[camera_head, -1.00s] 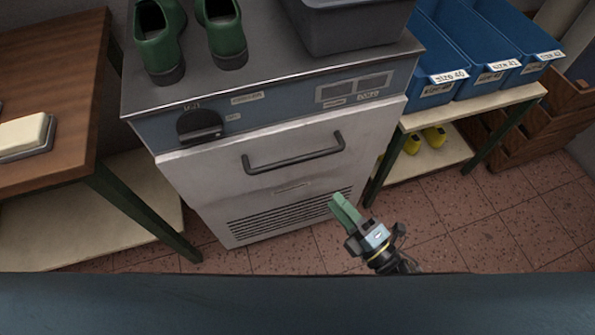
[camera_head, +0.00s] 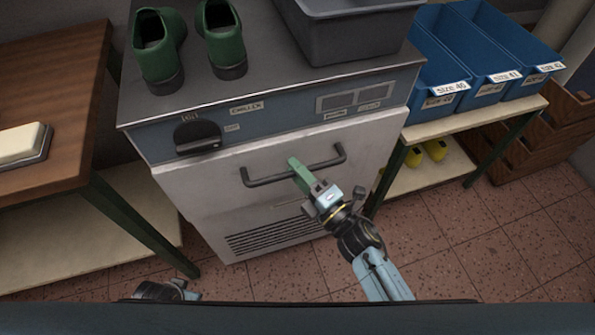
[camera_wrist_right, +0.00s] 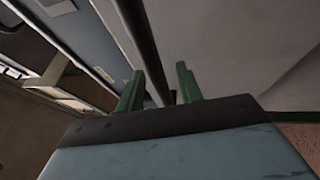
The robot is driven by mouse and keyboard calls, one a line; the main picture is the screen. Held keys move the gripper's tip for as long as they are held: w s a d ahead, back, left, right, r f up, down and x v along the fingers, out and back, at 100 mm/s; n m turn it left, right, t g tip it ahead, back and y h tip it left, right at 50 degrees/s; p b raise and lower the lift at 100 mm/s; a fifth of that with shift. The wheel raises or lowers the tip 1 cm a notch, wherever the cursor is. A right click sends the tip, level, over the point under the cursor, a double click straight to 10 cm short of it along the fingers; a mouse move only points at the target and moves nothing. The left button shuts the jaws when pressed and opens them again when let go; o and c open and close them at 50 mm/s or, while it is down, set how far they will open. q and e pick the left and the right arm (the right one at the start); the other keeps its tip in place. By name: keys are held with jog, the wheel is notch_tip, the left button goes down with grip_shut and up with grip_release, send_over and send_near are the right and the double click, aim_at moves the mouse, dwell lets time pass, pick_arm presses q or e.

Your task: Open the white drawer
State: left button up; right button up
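The white drawer (camera_head: 195,190) is the pale front of the chiller cabinet and looks shut. Its dark bar handle (camera_head: 267,180) runs across the upper part of the front. My right gripper (camera_head: 297,168) is at the middle of the handle, with its green fingers overlapping it in the head view. In the right wrist view, the dark handle bar (camera_wrist_right: 142,45) runs between the two separated fingers of the right gripper (camera_wrist_right: 159,85), with gaps showing beside it. Contact cannot be told. A small part of my left arm shows at the bottom left; its gripper fingers are not visible.
Green shoes (camera_head: 225,40) and a grey bin (camera_head: 350,30) stand on the cabinet top. A black knob (camera_head: 198,138) sits above the drawer. A wooden table (camera_head: 60,100) is at left, a shelf with blue bins (camera_head: 440,80) at right. The tiled floor in front is clear.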

jog(key=shift+a, duration=0.1)
grip_shut()
dwell(0.4)
